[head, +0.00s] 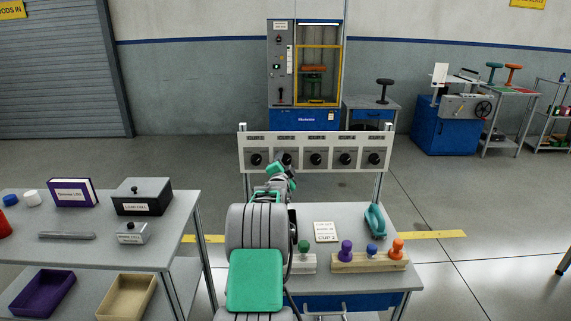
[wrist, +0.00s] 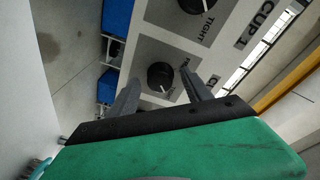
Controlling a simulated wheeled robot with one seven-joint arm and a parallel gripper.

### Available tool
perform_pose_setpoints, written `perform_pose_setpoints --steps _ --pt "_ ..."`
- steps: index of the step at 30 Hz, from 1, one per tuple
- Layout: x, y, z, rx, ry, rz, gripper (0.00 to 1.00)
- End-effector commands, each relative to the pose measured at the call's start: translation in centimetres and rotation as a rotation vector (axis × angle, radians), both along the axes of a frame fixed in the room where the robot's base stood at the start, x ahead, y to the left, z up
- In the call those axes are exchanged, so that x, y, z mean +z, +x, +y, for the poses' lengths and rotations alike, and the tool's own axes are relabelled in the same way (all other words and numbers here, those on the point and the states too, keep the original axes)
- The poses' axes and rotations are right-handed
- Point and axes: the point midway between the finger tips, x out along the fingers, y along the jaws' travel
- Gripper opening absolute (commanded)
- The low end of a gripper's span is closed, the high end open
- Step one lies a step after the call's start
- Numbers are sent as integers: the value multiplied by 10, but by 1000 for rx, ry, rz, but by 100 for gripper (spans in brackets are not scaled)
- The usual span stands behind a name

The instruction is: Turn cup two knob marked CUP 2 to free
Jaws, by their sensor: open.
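A white panel (head: 315,137) carries a row of several black knobs on grey plates. The second knob from the left (head: 287,158) is partly hidden behind my gripper (head: 283,168). In the wrist view, my gripper (wrist: 160,78) is open, with one finger on each side of a round black knob (wrist: 160,74). I cannot tell whether the fingers touch it. A label beside this knob (wrist: 215,84) is mostly hidden by the right finger. The knob above it (wrist: 197,3) is beside the label CUP 1 (wrist: 263,15) and the word TIGHT.
Below the panel, a table (head: 300,215) holds a card reading CUP 2 (head: 325,232), a teal tool (head: 375,219) and a wooden block (head: 350,264) with coloured pegs. A side table (head: 100,240) with boxes stands at left. Open floor lies behind the panel.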

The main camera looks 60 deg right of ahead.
Motion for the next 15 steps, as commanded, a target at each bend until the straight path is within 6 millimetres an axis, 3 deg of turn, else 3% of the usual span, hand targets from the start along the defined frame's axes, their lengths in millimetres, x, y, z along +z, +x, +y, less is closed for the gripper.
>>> perform_pose_setpoints --steps 3,15 --pt "0 0 0 0 0 0 57" --pt "0 0 1 0 0 1 24"
